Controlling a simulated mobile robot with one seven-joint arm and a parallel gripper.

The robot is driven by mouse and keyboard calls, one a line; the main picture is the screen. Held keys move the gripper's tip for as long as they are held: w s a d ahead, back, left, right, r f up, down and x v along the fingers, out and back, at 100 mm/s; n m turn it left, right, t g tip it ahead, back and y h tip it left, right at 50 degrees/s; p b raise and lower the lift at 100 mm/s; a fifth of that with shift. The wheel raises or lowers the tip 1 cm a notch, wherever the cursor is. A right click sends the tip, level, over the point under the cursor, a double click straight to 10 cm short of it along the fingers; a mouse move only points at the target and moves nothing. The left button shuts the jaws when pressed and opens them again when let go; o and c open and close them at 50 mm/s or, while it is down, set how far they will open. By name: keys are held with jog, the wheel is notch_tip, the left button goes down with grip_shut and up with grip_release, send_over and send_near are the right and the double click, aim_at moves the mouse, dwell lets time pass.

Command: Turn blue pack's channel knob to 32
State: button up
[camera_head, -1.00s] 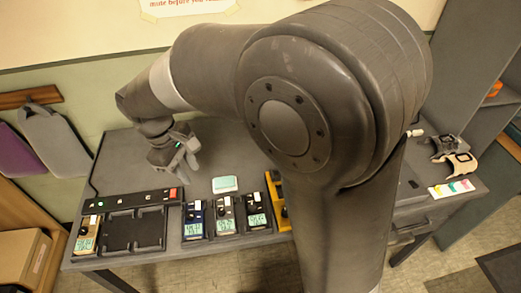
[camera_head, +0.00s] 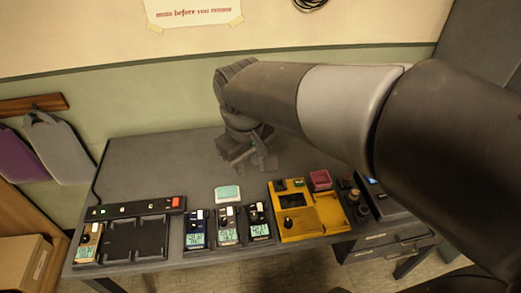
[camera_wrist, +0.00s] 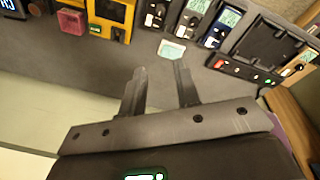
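The blue pack (camera_head: 187,230) stands in a row of packs near the table's front edge, just right of the black charger tray. It has a small lit display (camera_head: 195,241), a white part and a small dark knob at its top; the digits are too small to read surely. The blue pack also shows in the wrist view (camera_wrist: 216,32), at the upper right. My gripper (camera_head: 262,160) is over the back middle of the table, apart from the packs. In the wrist view its two fingers (camera_wrist: 160,70) stand apart with nothing between them.
A grey pack (camera_head: 227,226) and a black pack (camera_head: 259,222) stand right of the blue one, then a yellow unit (camera_head: 310,221). A pale block (camera_head: 228,194) lies behind them. A tan pack (camera_head: 88,243) is left of the black tray (camera_head: 136,240). The back left table is clear.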

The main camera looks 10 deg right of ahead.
jog(key=shift+s+d+r+m+t, duration=0.25)
jog(key=shift+s+d+m, duration=0.2)
jog(key=shift+d, duration=0.35)
jog(key=shift+s+d+r+m+t, duration=0.15)
jog(key=shift+s+d+r+m, duration=0.2)
jog(key=shift+s+d, duration=0.35)
jog(key=shift+w+d, duration=0.15)
jog(key=s+d+m+t, duration=0.3)
jog(key=s+d+m, duration=0.1)
jog(key=s+d, duration=0.2)
jog(key=shift+s+d+r+m, duration=0.3)
jog(key=shift+d+r+m, duration=0.1)
